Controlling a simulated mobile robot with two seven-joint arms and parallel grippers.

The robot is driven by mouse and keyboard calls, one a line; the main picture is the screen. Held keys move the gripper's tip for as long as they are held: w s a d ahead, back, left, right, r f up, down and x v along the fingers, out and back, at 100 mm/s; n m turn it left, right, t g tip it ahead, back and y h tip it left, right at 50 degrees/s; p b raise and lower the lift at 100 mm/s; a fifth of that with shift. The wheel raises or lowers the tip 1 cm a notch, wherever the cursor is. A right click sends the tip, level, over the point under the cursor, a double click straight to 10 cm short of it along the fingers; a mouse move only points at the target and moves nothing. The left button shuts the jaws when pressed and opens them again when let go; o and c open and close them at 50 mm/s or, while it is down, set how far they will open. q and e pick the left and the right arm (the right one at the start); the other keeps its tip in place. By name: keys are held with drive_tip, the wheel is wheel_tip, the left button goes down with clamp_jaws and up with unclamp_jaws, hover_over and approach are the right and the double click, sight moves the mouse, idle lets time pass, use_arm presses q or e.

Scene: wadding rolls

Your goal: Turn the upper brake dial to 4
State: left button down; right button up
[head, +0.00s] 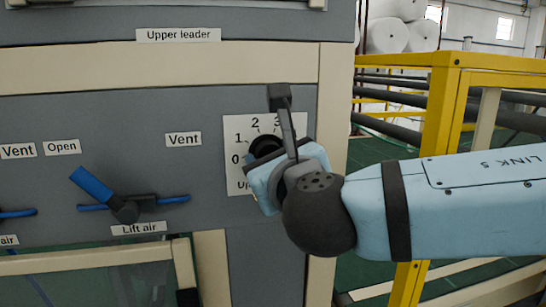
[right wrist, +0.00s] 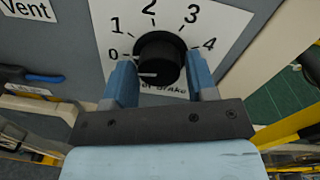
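The upper brake dial (right wrist: 160,52) is a round black knob on a white plate (right wrist: 127,40) with the numbers 0 to 4 around it. A white mark shows at the knob's lower left, on the side of the 0 and away from the 4. My right gripper (right wrist: 160,72) has one blue finger on each side of the knob, with no clear gap seen, and looks shut on it. In the head view the right gripper (head: 278,165) covers much of the plate and the 4; the knob (head: 264,146) shows partly behind it. My left gripper is not in view.
A Lift air lever (head: 125,210) with a blue handle is on the grey panel to the left. A yellow rail frame (head: 440,100) stands at the right, close to my right arm. White rolls (head: 387,36) lie in the background.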

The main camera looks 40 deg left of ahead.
drive_tip(key=c, duration=0.5)
